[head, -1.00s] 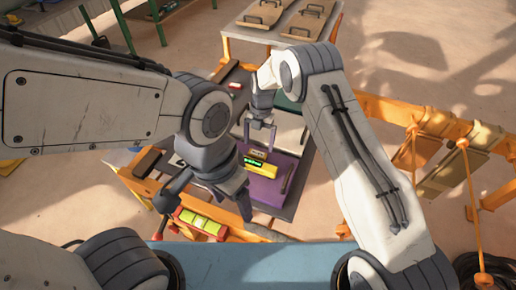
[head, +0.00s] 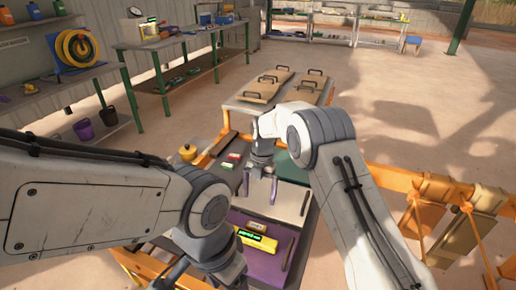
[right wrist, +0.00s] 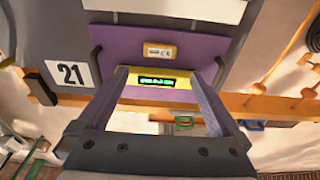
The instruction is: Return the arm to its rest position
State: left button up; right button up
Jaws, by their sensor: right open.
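My right gripper (head: 260,188) is open and empty, fingers pointing down, above the work table near a pale grey plate (head: 291,200). In the right wrist view its two fingers (right wrist: 158,72) stand apart with nothing between the tips. A purple plate (head: 268,266) lies nearer me, carrying a yellow block with a green lit display (head: 257,241) and a small yellow labelled block (head: 258,227). The display block also shows in the right wrist view (right wrist: 154,83), beyond the fingers. My left gripper (head: 205,279) is at the bottom edge, its tips cut off.
A table with several handled tan boards (head: 262,90) stands beyond the work table. An orange rail with hanging boards (head: 425,190) runs along the right. Green-legged benches (head: 150,45) stand at the back left. Open floor (head: 400,110) lies at the back right.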

jog(key=s+d+r+m+t, duration=0.1)
jog(key=s+d+r+m, duration=0.3)
jog(key=m, duration=0.4)
jog(key=s+d+r+m+t, duration=0.1)
jog(key=s+d+r+m, duration=0.2)
jog(key=d+m, duration=0.35)
jog(key=s+d+r+m+t, duration=0.1)
jog(key=s+d+m, duration=0.3)
jog(key=s+m, duration=0.45)
jog(key=s+d+r+m+t, duration=0.1)
jog(key=s+d+m, duration=0.3)
jog(key=s+m, duration=0.4)
jog(key=s+a+r+n+g+p, duration=0.1)
jog(key=s+a+r+n, duration=0.2)
jog(key=s+a, duration=0.3)
jog(key=s+a+r+n+g+p, duration=0.1)
jog(key=s+a+r+n, duration=0.2)
jog(key=s+a+r, duration=0.2)
jog(key=s+a, duration=0.1)
jog(key=a, duration=0.2)
jog(key=shift+a+n, duration=0.25)
jog(key=shift+n, duration=0.05)
